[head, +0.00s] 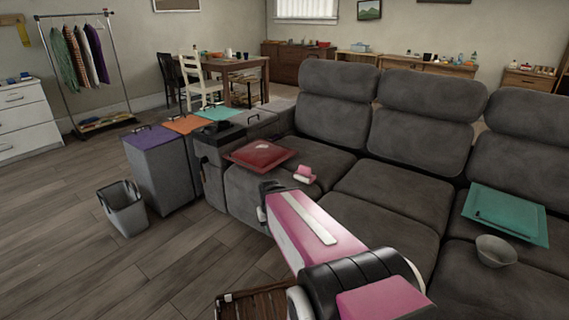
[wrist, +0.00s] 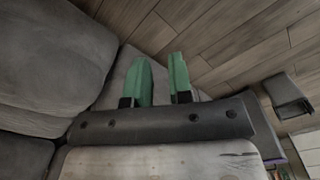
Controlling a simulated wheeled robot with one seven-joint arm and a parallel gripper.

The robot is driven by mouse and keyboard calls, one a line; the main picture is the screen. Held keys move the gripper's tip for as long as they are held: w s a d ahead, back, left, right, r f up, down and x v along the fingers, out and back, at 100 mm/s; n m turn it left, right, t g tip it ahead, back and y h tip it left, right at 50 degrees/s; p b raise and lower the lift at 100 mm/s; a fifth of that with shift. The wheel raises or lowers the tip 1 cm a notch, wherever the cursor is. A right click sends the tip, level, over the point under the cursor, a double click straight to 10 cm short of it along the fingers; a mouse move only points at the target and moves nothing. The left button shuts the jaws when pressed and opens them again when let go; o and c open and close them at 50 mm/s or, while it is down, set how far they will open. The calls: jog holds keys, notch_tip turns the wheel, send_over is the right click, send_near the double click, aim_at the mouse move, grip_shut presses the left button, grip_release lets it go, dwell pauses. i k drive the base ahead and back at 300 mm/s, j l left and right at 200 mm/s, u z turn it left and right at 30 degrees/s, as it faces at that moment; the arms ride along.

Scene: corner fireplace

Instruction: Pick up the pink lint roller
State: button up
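The pink lint roller (head: 305,174) lies on the seat of the grey sofa (head: 385,200), just right of a red cushion, in the head view. I cannot make it out in the wrist view. My gripper (wrist: 161,62) shows two green fingers with a gap between them and nothing in that gap. In the wrist view they are over a grey sofa surface near the wooden floor. In the head view my pink and white arm reaches toward the sofa's left seat, and its far end is left of and nearer than the roller. The fingers are hidden there.
A grey bin (head: 123,209) stands on the open floor, near storage boxes (head: 161,168) beside the sofa.

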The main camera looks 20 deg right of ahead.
aim_at(303, 174)
jog(key=i+z, duration=0.1)
jog(key=z, duration=1.2)
jog(key=i+j, duration=0.1)
jog(key=j, duration=0.35)
jog(key=i+j, duration=0.15)
jog(key=j, duration=0.3)
jog(key=i+j+z, duration=0.1)
jog(key=j, duration=0.35)
jog(key=i+j, duration=0.15)
jog(key=j, duration=0.3)
